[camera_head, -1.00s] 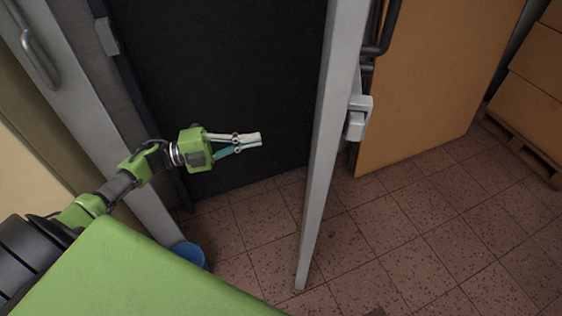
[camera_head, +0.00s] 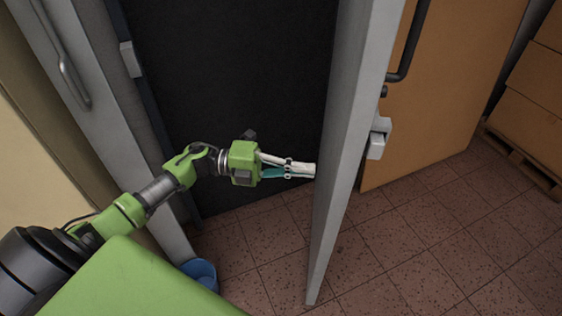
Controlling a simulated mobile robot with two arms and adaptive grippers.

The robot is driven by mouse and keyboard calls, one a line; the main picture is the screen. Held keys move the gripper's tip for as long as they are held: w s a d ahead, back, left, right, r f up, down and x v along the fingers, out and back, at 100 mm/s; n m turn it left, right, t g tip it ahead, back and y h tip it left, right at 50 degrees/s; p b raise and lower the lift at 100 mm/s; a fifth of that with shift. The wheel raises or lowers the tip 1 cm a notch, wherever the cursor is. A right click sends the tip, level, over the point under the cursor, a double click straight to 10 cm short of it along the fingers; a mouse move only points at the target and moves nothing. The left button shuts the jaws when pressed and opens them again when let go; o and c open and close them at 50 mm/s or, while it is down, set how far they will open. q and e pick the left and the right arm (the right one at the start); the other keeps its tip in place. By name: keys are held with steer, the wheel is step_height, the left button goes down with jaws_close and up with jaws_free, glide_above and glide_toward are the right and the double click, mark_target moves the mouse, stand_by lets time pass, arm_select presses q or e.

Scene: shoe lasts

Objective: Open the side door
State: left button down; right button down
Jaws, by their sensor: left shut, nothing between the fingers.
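The side door (camera_head: 345,150) is a grey door leaf seen almost edge-on in the middle of the head view. It stands open at an angle, with a latch block (camera_head: 379,138) on its right side. My left gripper (camera_head: 313,171) is shut and empty. Its fingertips are at the left face of the door, touching it or very close; I cannot tell which. My right gripper is not in view.
A dark panel (camera_head: 230,90) stands behind my left arm. A grey frame with a handle (camera_head: 75,80) is at the left. A blue bucket (camera_head: 203,273) sits on the floor below it. An orange-brown panel (camera_head: 455,100) and boxes on a pallet (camera_head: 520,155) are at the right. Tiled floor (camera_head: 440,240) is clear at lower right.

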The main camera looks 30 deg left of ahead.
mark_target(334, 173)
arm_select(q)
steer(key=p+x, duration=0.1)
steer(key=x, duration=0.3)
steer(key=shift+w+d, duration=0.1)
steer(key=shift+d, duration=0.1)
